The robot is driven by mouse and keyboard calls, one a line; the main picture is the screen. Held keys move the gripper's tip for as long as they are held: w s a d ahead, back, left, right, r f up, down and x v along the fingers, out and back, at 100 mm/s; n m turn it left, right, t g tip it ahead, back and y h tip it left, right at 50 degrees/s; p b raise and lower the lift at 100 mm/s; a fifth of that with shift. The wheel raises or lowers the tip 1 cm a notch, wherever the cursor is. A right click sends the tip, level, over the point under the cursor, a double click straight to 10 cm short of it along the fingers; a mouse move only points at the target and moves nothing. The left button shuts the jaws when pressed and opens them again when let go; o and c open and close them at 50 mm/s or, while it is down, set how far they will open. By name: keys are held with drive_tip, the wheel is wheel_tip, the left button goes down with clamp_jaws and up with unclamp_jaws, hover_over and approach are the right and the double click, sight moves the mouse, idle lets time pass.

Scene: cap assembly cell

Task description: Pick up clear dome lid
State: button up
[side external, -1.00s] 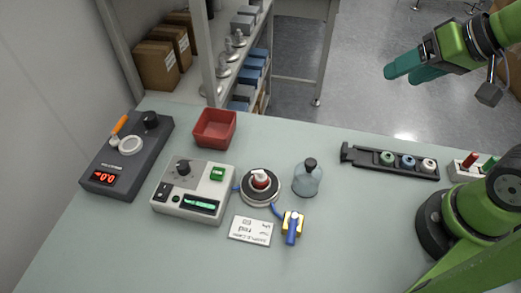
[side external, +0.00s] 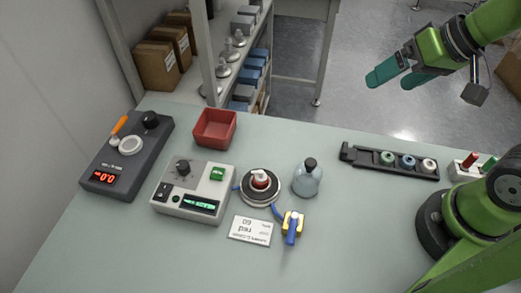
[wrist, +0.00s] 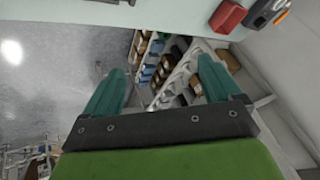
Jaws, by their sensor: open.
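The clear dome lid (side external: 307,182) stands upright on the table, with a dark round knob on top. It is just right of a round dark base (side external: 261,199) that holds a red and white piece, and apart from it. My gripper (side external: 387,80) is high at the upper right of the side view, well away from the lid. Its two teal fingers are apart with nothing between them. In the wrist view my gripper (wrist: 160,68) is also open and empty, and the lid is not in sight there.
A grey tester box (side external: 194,192), a dark meter (side external: 126,157) and a red bin (side external: 214,127) stand to the left. A black rack (side external: 375,164) with several round caps lies to the right. A blue-and-yellow valve (side external: 292,227) and a white card (side external: 250,230) are in front.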

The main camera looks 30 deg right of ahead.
drive_tip(key=w+a+f+n+g, duration=0.1)
drive_tip(key=a+n+g, duration=0.1)
drive_tip(key=a+n, duration=0.35)
drive_tip(key=w+a+f+n+g, duration=0.2)
drive_tip(key=n, duration=0.6)
drive_tip(key=n+g+h, duration=0.2)
drive_tip(key=n, duration=2.2)
hover_over(309, 170)
drive_tip(key=d, duration=0.1)
drive_tip(key=f, duration=1.1)
drive_tip(key=w+f, duration=0.1)
drive_tip(key=f, duration=0.4)
drive_tip(key=shift+f, duration=0.35)
drive_tip(key=c, duration=1.1)
drive_tip(key=shift+o, duration=0.2)
